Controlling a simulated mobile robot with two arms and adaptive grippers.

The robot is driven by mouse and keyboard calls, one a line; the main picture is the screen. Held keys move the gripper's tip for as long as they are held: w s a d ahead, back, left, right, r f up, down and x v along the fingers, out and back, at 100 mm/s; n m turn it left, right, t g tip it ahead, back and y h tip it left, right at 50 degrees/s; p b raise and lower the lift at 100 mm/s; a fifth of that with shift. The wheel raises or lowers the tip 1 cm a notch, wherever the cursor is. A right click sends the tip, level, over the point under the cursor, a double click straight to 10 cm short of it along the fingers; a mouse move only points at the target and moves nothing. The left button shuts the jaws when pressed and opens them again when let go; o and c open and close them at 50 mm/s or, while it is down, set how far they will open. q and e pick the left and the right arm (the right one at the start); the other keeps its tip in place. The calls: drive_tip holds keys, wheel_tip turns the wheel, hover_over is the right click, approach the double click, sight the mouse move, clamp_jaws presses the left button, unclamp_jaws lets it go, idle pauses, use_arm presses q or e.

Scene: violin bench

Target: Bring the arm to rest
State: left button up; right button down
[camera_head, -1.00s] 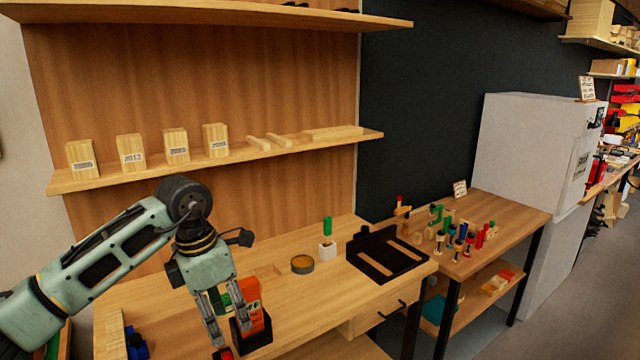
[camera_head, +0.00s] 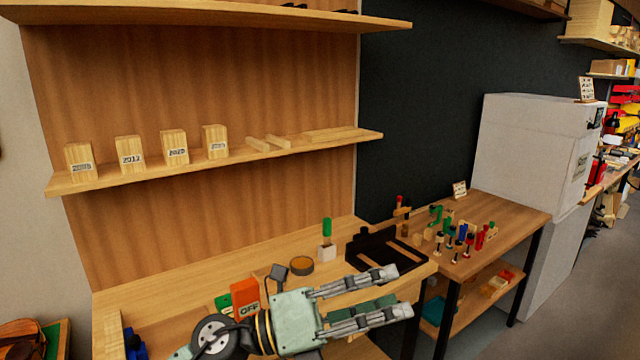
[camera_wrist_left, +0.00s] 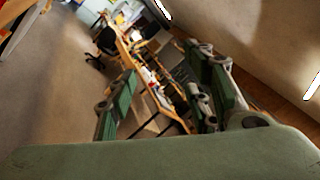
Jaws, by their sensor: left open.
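My left gripper (camera_head: 398,291) is low in the head view, above the front part of the workbench (camera_head: 215,285). Its two fingers point right and stand apart, with nothing between them. In the left wrist view the open fingers (camera_wrist_left: 160,95) frame the room beyond, and no held object shows. My left arm comes in from the bottom edge of the head view, mostly out of frame. My right gripper does not show.
An orange box marked OFF (camera_head: 246,297) stands just behind my left wrist. A tin (camera_head: 302,265), a green-handled tool in a white block (camera_head: 327,240) and a black tray (camera_head: 385,255) lie behind the gripper. A side table (camera_head: 510,215) holds several clamps. A shelf (camera_head: 230,158) is above.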

use_arm(q)
drive_tip(key=w+a+n+t+y, duration=0.35)
drive_tip(key=a+n+t, duration=0.25)
drive_tip(key=n+t, duration=0.3)
drive_tip(key=w+a+n+t+y, duration=0.2)
drive_tip(key=a+n+t+y, duration=0.35)
drive_tip(key=n, duration=0.55)
drive_tip(key=s+a+f+n+g+y, duration=0.2)
drive_tip(key=a+f+n+y, duration=0.4)
drive_tip(key=f, duration=0.4)
drive_tip(key=s+a+f+n+g+y, duration=0.1)
drive_tip(key=s+a+f+n+y, duration=0.1)
drive_tip(key=a+f+n+y, duration=0.5)
drive_tip(key=s+a+f+n+g+h, duration=0.1)
drive_tip(key=s+a+f+n+g, duration=0.2)
drive_tip(key=s+f+g, duration=0.6)
drive_tip(key=s+a+f+n+g+h, duration=0.1)
drive_tip(key=s+a+f+n+g, duration=0.15)
drive_tip(key=s+f, duration=1.05)
drive_tip(key=s+f+g, duration=0.1)
drive_tip(key=s+f, duration=0.1)
drive_tip(key=f, duration=0.9)
drive_tip(key=s+f, duration=0.2)
drive_tip(key=f, duration=0.9)
drive_tip(key=s+a+f+g, duration=0.1)
drive_tip(key=s+a+f, duration=0.1)
drive_tip(key=s+f, duration=1.5)
drive_tip(key=shift+s+a+f+g, duration=0.3)
drive_tip(key=shift+f, duration=0.15)
drive_tip(key=shift+n, duration=0.25)
